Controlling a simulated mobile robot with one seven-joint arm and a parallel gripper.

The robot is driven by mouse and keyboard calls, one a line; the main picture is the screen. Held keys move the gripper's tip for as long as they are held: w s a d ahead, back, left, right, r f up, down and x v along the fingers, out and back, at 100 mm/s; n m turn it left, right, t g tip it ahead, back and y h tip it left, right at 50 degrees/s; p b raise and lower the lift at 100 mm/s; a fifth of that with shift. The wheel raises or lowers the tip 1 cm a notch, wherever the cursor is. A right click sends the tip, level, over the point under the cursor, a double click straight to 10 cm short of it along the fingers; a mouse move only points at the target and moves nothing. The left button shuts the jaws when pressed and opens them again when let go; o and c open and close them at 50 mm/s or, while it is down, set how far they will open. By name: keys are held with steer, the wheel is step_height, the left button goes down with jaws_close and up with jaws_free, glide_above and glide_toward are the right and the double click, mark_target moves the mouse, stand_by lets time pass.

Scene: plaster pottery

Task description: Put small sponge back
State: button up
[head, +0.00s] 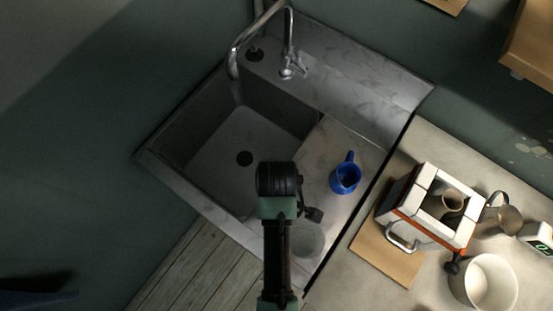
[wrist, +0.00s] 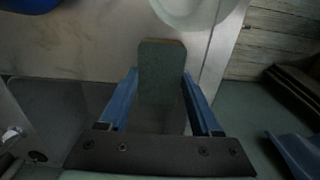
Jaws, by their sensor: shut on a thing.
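A small, flat, dark green sponge (wrist: 161,60) with a thin brownish far edge stands out between the blue fingers of my gripper (wrist: 161,76) in the wrist view. My gripper is shut on it, with one finger on each side. The sponge is over the pale marble counter beside the sink, close to a white round vessel; I cannot tell how high it is. In the head view my arm reaches up to the right edge of the sink basin (head: 240,140). The arm hides the fingers and the sponge there.
A blue jug (head: 346,176) stands on the draining side (head: 327,150). The white round vessel (head: 307,240) is near my arm, also in the wrist view (wrist: 192,8). The faucet (head: 287,45) rises behind the basin. A kiln-like box (head: 432,205) and white bucket (head: 482,283) crowd the right counter.

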steer(key=shift+f, duration=1.9)
steer(key=shift+f, duration=0.2)
steer(key=o, duration=1.3)
steer(key=shift+r, duration=0.2)
